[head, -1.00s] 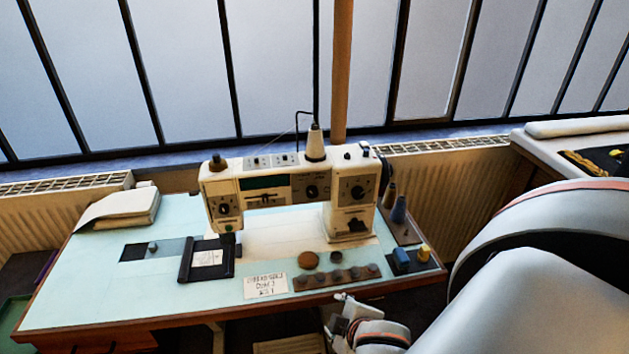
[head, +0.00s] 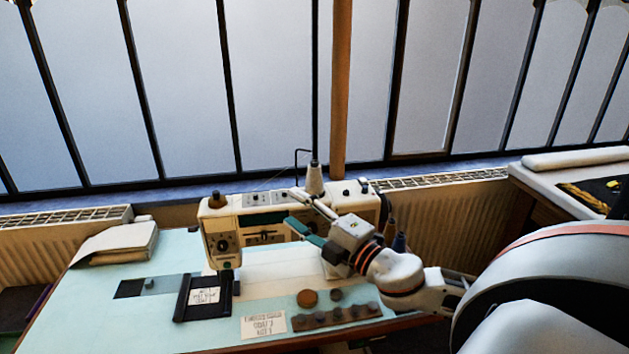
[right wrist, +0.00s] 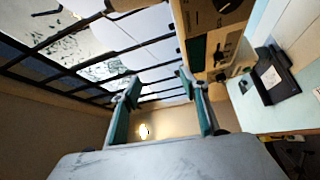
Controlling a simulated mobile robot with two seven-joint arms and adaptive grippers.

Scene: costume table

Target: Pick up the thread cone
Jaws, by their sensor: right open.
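A pale thread cone (head: 314,180) stands upright on top of the white sewing machine (head: 220,245), near its middle. A brown cone (head: 389,229) and a blue cone (head: 400,242) stand behind my right arm, partly hidden by it. My right gripper (head: 293,208) is open and empty in front of the machine, its fingers pointing up and left. The fingers overlap the machine's front, just below the pale cone in the picture; I cannot tell the depth gap. In the right wrist view the open gripper (right wrist: 158,85) has nothing between its fingers. My left gripper is not in view.
A thin wire thread stand (head: 296,165) rises beside the pale cone. A black frame (head: 205,296), a paper card (head: 264,326) and a button strip (head: 335,316) lie on the pale blue table (head: 90,315). Folded cloth (head: 116,243) lies at the left. Windows stand behind.

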